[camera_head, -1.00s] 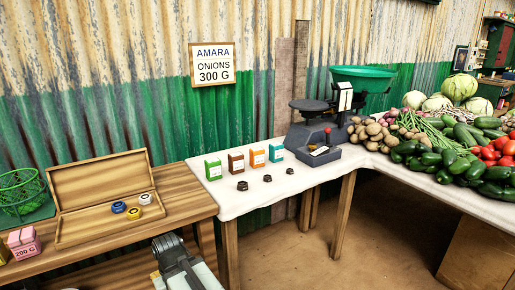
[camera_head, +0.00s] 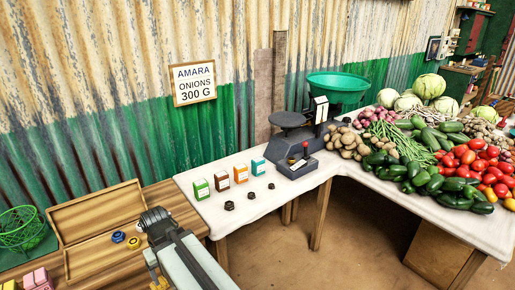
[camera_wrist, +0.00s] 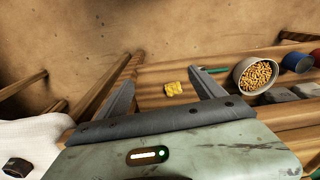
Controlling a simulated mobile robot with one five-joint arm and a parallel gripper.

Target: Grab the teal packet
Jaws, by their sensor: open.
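The teal packet (camera_head: 258,166) stands upright on the white-covered table (camera_head: 240,212), at the right end of a row of small packets. An orange packet (camera_head: 241,174) is just left of it, then a brown packet (camera_head: 222,180) and a green packet (camera_head: 201,189). My gripper (camera_wrist: 159,67) is open in the wrist view, with nothing between its fingers. The teal packet is not in the wrist view. In the head view my arm rises at bottom centre, left of and nearer than the packets; my fingertips cannot be made out there.
Several black weights (camera_head: 229,206) lie in front of the packets. A dark scale (camera_head: 296,140) with a green pan (camera_head: 338,88) stands right of them. Vegetables crowd the right side. An open wooden box (camera_head: 97,213) is left. The wrist view shows a bowl (camera_wrist: 243,84) on wooden boards.

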